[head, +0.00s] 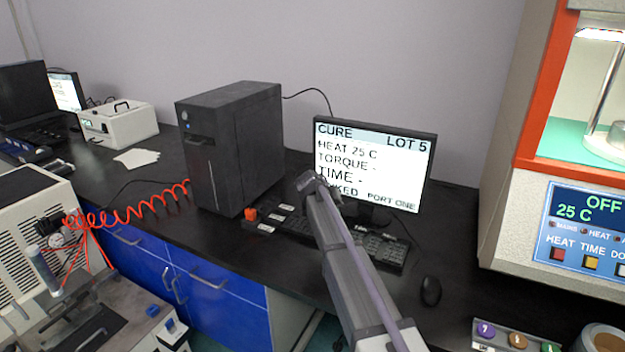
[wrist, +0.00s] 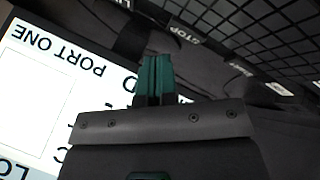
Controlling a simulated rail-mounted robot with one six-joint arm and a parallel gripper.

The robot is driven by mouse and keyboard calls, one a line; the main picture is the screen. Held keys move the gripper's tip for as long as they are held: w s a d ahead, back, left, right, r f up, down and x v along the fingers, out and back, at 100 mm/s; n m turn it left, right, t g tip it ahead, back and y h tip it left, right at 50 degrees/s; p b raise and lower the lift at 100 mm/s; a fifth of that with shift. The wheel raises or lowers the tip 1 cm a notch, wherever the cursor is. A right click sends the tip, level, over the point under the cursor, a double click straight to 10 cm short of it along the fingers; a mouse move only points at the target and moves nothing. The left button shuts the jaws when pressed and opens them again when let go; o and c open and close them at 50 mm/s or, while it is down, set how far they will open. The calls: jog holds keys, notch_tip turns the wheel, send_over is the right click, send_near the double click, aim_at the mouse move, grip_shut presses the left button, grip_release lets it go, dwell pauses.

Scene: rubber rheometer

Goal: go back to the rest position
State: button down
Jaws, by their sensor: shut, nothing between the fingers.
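My gripper shows in the wrist view as two green fingers (wrist: 155,76) pressed together, with nothing between them. In the head view my arm reaches up from the lower right, and its end (head: 312,183) is in front of the monitor (head: 375,160), over the keyboard area. The monitor reads CURE, LOT 5, HEAT 25 C and PORT ONE; the arm's end covers part of its lower left. The monitor also shows upside down in the wrist view (wrist: 35,95). The fingertips cannot be made out in the head view.
A black keyboard (head: 385,250) with labelled keys lies below the monitor, and a mouse (head: 430,291) right of it. A dark computer tower (head: 235,145) stands left. The rheometer (head: 585,235), reading OFF and 25 C, stands right. A red coiled hose (head: 135,205) hangs at the left.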

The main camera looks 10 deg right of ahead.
jog(key=s+d+r+g+y+p, duration=0.1)
jog(key=s+g+y+p, duration=0.3)
jog(key=s, duration=3.6)
jog(key=shift+r+y+p, duration=0.55)
jog(key=shift+y+p, duration=0.2)
jog(key=shift+y, duration=0.35)
